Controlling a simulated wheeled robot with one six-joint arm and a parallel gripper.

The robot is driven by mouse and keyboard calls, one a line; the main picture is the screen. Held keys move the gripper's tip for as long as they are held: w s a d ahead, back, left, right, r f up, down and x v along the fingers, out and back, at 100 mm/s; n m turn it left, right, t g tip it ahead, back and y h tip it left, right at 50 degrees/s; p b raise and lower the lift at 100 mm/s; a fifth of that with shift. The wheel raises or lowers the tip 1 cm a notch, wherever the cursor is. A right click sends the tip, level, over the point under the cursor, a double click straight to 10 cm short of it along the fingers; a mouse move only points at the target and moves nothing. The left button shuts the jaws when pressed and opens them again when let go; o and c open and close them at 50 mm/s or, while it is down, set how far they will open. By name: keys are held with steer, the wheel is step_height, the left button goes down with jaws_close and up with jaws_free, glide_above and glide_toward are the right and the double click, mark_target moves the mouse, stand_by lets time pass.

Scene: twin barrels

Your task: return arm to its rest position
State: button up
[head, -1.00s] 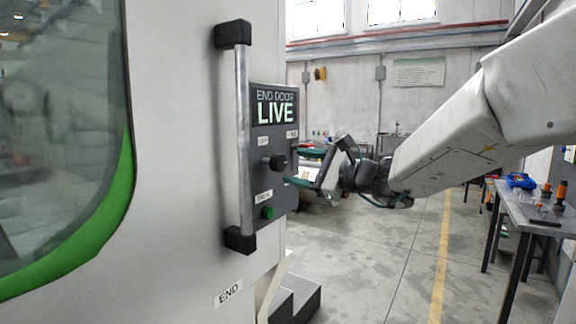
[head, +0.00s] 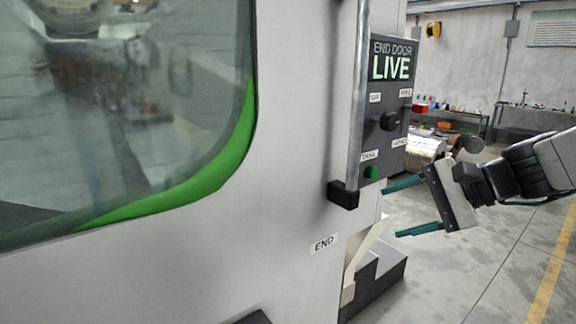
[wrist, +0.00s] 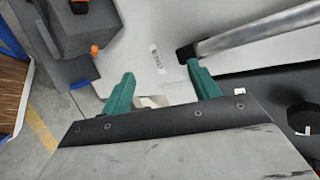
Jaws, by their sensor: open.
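My gripper (head: 408,208) is open and empty, with its two teal fingers spread apart, to the right of and a little below the grey control panel (head: 391,146). In the wrist view my gripper (wrist: 162,88) also shows both fingers apart with nothing between them. The panel has a screen reading "END DOOR LIVE", a black knob (head: 389,121) and a green button (head: 372,173). My arm (head: 555,160) reaches in from the right edge. The far end of the arm is out of view.
A white machine door (head: 290,190) with a green-edged window (head: 215,175) fills the left. A vertical metal handle (head: 356,100) stands beside the panel. A dark step (head: 375,278) sits below. Workbenches (head: 530,118) stand along the back wall. Open floor lies at the lower right.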

steer(key=s+d+f+n+g+h, duration=0.2)
steer(key=s+n+h, duration=0.3)
steer(key=s, duration=0.5)
steer(key=s+d+f+n+g+h, duration=0.2)
steer(key=s+d+f+n+h, duration=0.1)
steer(key=s, duration=0.7)
steer(key=shift+d+f+n+h, duration=0.3)
steer(key=shift+f+n+h, duration=0.3)
steer(key=shift+n+h, duration=0.55)
